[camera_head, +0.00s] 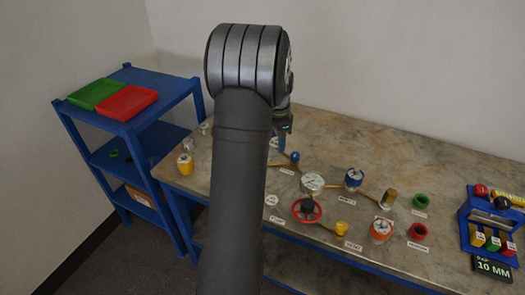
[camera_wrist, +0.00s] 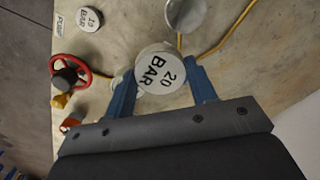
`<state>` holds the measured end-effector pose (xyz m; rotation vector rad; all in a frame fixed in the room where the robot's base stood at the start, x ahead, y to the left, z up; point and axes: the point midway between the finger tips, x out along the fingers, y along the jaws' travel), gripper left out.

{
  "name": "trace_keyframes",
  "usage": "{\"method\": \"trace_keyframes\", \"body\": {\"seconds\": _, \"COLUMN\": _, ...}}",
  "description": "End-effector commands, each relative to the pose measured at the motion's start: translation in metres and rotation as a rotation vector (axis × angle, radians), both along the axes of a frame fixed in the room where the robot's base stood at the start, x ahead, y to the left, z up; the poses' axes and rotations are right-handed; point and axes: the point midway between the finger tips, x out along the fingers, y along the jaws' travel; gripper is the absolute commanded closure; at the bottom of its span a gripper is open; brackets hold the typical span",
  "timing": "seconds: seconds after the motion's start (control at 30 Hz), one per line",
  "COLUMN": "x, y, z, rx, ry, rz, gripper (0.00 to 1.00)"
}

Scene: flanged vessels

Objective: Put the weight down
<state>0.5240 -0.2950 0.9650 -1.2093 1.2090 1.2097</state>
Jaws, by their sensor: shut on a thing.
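The weight (camera_wrist: 158,72) is a pale metal disc marked "20 BAR" on top. In the wrist view it sits between the two blue fingers of my gripper (camera_wrist: 157,82), which is shut on it. Its underside is hidden, so I cannot tell whether it touches the table. In the head view my arm hides the weight, and only a bit of my gripper (camera_head: 282,142) shows above the table (camera_head: 345,133). A second disc marked "15 BAR" (camera_wrist: 89,19) lies flat on the table. A wide silver disc (camera_wrist: 186,13) stands beyond the held weight.
A red handwheel (camera_head: 306,210) is near the table's front edge. A blue-ringed vessel (camera_head: 353,179), an orange vessel (camera_head: 380,230) and green (camera_head: 420,201) and red (camera_head: 418,231) rings stand right. A blue rack (camera_head: 466,225) is far right. A blue shelf (camera_head: 150,137) stands left.

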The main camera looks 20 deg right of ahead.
Motion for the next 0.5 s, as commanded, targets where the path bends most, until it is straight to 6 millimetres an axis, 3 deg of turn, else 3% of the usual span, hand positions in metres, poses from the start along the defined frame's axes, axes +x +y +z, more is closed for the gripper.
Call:
{"method": "trace_keyframes", "body": {"seconds": 0.23, "x": 0.04, "y": 0.028, "z": -0.029, "rx": 0.0, "ry": 0.0, "rz": 0.002, "gripper": 0.84}}
{"method": "trace_keyframes", "body": {"seconds": 0.5, "x": 0.049, "y": 0.034, "z": -0.042, "rx": 0.0, "ry": 0.0, "rz": -0.001, "gripper": 0.84}}
